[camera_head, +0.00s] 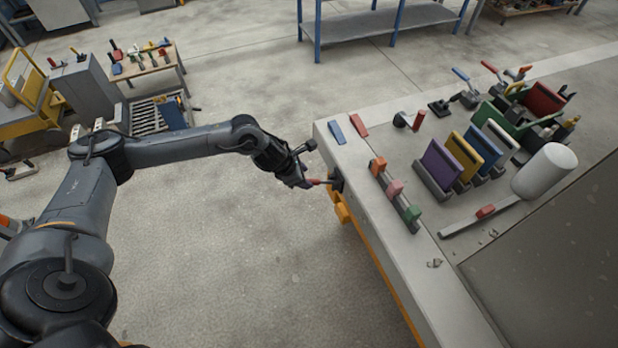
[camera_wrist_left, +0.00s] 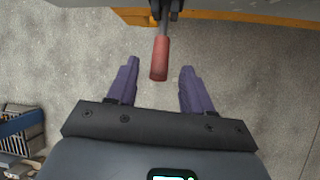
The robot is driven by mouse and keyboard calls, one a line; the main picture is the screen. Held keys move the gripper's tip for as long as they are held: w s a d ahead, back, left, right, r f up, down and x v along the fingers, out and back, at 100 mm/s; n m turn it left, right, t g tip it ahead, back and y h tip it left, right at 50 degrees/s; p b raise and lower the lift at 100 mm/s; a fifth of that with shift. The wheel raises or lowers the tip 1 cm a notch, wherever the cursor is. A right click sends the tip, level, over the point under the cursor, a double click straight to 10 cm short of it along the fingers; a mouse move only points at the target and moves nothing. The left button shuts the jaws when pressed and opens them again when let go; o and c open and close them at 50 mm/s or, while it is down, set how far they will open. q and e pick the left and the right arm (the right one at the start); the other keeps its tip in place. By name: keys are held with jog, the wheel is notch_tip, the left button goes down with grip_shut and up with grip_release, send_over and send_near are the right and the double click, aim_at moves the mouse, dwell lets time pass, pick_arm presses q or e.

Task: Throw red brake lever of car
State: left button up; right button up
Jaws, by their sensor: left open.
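The red brake lever (camera_head: 318,182) sticks out from the side of the car, a long grey bench-like body (camera_head: 349,215). In the left wrist view the lever has a red grip (camera_wrist_left: 160,59) on a dark rod that runs to a dark mount at the top. My left gripper (camera_head: 301,181) is at the lever's free end. In the left wrist view my left gripper (camera_wrist_left: 158,85) is open, its two purple fingers on either side of the grip's end line, with a gap on both sides. My right gripper is not in view.
On the car top are a blue block (camera_head: 337,132), a red block (camera_head: 359,125) and several coloured plates and levers.

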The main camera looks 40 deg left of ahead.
pick_arm(q)
jog(key=shift+v, duration=2.4)
jog(key=shift+f, duration=0.1)
